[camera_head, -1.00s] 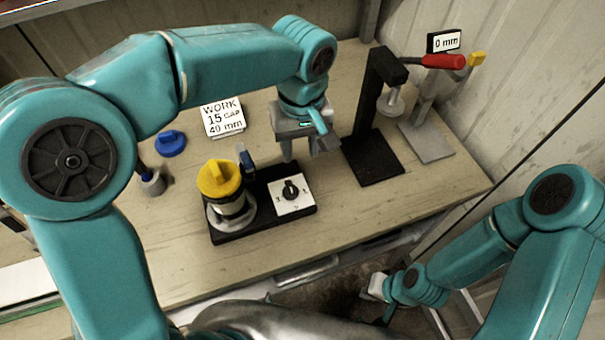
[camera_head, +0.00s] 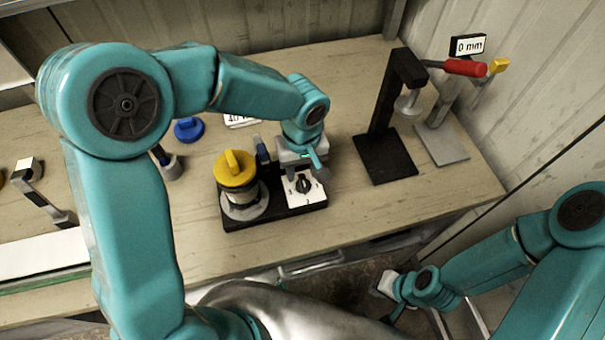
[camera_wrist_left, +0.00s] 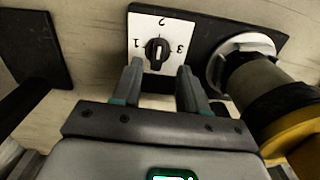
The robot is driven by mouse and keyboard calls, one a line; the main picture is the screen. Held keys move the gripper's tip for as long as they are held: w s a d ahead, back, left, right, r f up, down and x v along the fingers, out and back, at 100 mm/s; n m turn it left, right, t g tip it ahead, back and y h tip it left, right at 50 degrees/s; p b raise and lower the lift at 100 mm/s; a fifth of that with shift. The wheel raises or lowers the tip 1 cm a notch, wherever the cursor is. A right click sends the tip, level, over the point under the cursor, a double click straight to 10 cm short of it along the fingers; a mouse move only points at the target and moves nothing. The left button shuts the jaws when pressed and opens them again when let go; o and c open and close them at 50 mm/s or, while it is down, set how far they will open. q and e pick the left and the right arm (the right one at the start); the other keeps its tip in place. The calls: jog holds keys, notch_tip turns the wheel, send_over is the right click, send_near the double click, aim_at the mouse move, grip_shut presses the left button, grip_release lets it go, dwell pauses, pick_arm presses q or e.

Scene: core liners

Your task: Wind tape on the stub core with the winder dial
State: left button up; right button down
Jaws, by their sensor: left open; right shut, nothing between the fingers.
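The winder is a black base (camera_head: 262,218) on the bench. The stub core (camera_head: 241,197) stands at its left end under a yellow knobbed cap (camera_head: 236,170). At its right end is the black winder dial (camera_head: 304,184) on a white plate marked 1, 2, 3. In the left wrist view the dial (camera_wrist_left: 157,49) lies just beyond and between my left fingertips, its pointer near 2. My left gripper (camera_wrist_left: 157,78) is open and empty, beside the dial. My right gripper (camera_head: 384,290) is shut and empty, low off the bench front.

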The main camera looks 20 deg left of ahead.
aim_at(303, 180)
pick_arm(q)
jog(key=f, duration=0.3)
jog(key=shift+w+d+f, duration=0.15)
jog(key=shift+w+f, duration=0.05)
jog(key=shift+f, duration=0.15)
jog(key=shift+s+f, duration=0.15)
jog(key=shift+f, duration=0.05)
jog(key=c, duration=0.4)
grip_shut()
jog(key=shift+m, duration=0.4)
